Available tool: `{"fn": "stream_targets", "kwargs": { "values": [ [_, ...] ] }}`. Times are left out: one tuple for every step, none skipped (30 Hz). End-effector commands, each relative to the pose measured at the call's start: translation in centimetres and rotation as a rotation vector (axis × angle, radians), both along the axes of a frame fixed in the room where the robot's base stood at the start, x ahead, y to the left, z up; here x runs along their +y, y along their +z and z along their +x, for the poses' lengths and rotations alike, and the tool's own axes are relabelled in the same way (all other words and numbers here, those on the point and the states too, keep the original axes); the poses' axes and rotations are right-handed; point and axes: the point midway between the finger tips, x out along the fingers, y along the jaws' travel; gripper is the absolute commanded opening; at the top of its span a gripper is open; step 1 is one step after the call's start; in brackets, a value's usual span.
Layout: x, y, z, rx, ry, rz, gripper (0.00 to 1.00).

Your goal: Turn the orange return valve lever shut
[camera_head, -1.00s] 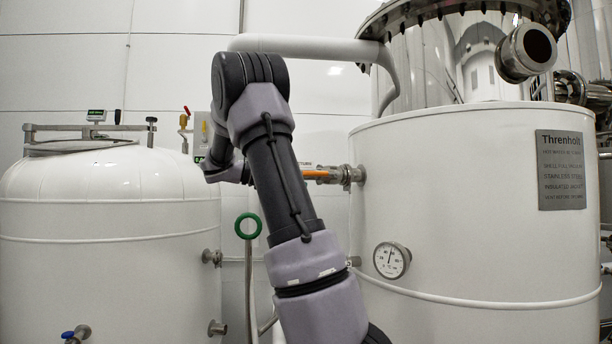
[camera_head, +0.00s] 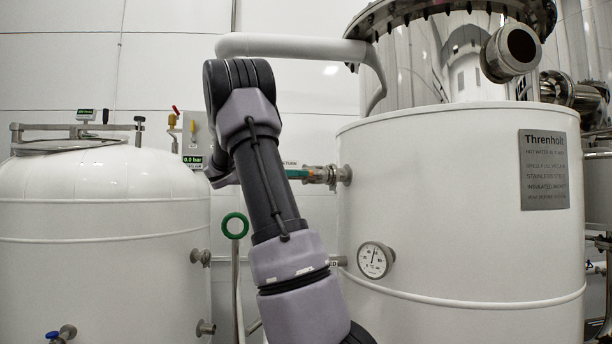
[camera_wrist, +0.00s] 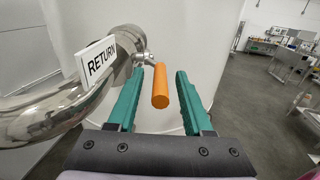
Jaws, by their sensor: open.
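The orange return valve lever (camera_wrist: 160,86) shows in the wrist view, its round end pointing toward the camera. It joins a steel valve (camera_wrist: 130,42) beside a white "RETURN" tag (camera_wrist: 99,62). My gripper (camera_wrist: 160,76) is open, one teal finger on each side of the lever. In the head view a teal finger (camera_head: 298,174) shows beside the steel valve fitting (camera_head: 325,175) on the large tank, and the lever is hidden there.
A bent steel pipe (camera_wrist: 40,118) runs close on the left of my gripper. The large white tank (camera_head: 450,230) stands directly behind the valve, with a dial gauge (camera_head: 375,260) below.

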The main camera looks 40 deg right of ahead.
Motion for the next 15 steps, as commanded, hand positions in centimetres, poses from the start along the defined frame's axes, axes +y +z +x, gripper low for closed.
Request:
{"fn": "stream_targets", "kwargs": {
  "values": [
    [-0.8,0.0,-0.4,0.0,-0.002,0.001,0.51],
    [-1.1,0.0,-0.5,0.001,-0.003,0.001,0.51],
    [-1.6,0.0,-0.7,0.001,-0.002,0.001,0.51],
    [-1.8,0.0,-0.7,0.001,-0.001,0.001,0.51],
    [-2.0,0.0,-0.8,0.001,0.0,0.0,0.51],
    [-2.3,0.0,-0.9,0.001,0.0,0.0,0.51],
    [-2.4,0.0,-1.0,0.001,0.0,0.0,0.51],
    [-2.5,0.0,-1.0,0.0,0.0,0.0,0.51],
    [-2.6,0.0,-1.0,0.0,0.0,0.0,0.51],
    [-2.6,0.0,-1.0,0.0,0.0,0.0,0.51],
    [-2.6,0.0,-1.0,0.0,0.001,0.0,0.51],
    [-2.6,0.0,-1.0,0.0,0.001,0.0,0.51],
    [-2.6,0.0,-1.0,0.0,0.001,0.0,0.51],
    [-2.6,0.0,-1.0,0.0,0.001,0.0,0.51],
    [-2.6,0.0,-1.0,0.0,0.001,0.0,0.51]
  ]
}}
